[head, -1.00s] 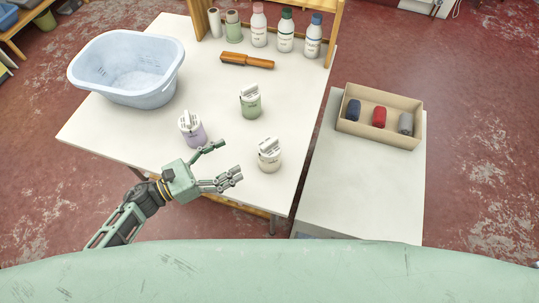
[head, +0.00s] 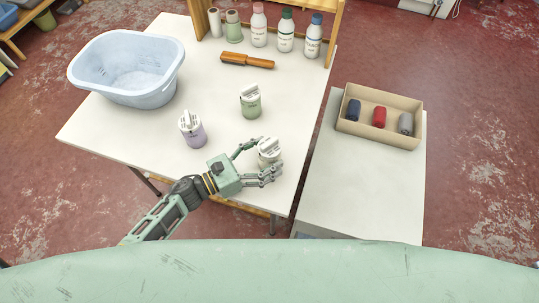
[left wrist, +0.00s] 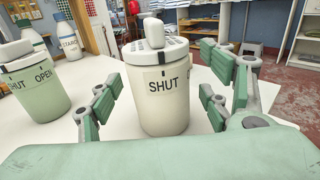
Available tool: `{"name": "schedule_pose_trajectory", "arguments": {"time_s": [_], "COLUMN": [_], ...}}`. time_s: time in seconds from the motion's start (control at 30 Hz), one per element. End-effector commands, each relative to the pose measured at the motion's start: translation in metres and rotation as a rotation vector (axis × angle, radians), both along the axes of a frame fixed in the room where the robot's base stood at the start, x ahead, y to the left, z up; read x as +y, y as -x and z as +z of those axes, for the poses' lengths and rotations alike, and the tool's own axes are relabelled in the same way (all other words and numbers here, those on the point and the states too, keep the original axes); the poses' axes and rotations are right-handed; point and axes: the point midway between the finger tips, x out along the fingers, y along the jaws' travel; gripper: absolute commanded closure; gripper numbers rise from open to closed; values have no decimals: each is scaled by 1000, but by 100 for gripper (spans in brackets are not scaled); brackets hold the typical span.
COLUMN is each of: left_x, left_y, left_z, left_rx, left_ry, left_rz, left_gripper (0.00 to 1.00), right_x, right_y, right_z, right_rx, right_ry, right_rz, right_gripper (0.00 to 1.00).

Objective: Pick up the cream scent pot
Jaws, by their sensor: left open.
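The cream scent pot (head: 268,150) stands upright near the front right corner of the white table, partly hidden by my left gripper in the head view. In the left wrist view the cream pot (left wrist: 164,98) has a white lid with a knob and a "SHUT" label. My left gripper (head: 262,162) is open, with its fingers on either side of the pot. In the left wrist view its green-padded fingers (left wrist: 160,105) stand left and right of the pot, with a visible gap on the left side. My right gripper is not in view.
A green pot (head: 250,103) and a lilac pot (head: 192,131) stand nearby on the table (head: 200,80). A blue basin (head: 128,70), a wooden-handled brush (head: 246,61) and several bottles are farther back. A box of rolls (head: 378,137) sits on the right side table.

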Motion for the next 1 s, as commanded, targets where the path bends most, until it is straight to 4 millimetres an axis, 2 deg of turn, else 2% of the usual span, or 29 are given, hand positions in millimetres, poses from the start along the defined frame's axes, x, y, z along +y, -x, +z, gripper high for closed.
{"name": "schedule_pose_trajectory", "arguments": {"time_s": [0.1,0.3,0.87,1.0], "left_x": [-10,-10,-10,-10], "left_y": [-6,-6,-6,-6], "left_z": [1,0,0,1], "left_rx": [-1,-1,0,0], "left_ry": [0,0,0,0], "left_rz": [0,0,1,1], "left_gripper": [28,28,77,78], "right_x": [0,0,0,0], "right_y": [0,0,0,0], "right_z": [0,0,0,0], "right_rx": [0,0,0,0], "right_ry": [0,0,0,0], "right_rz": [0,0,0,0], "right_gripper": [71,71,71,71]}}
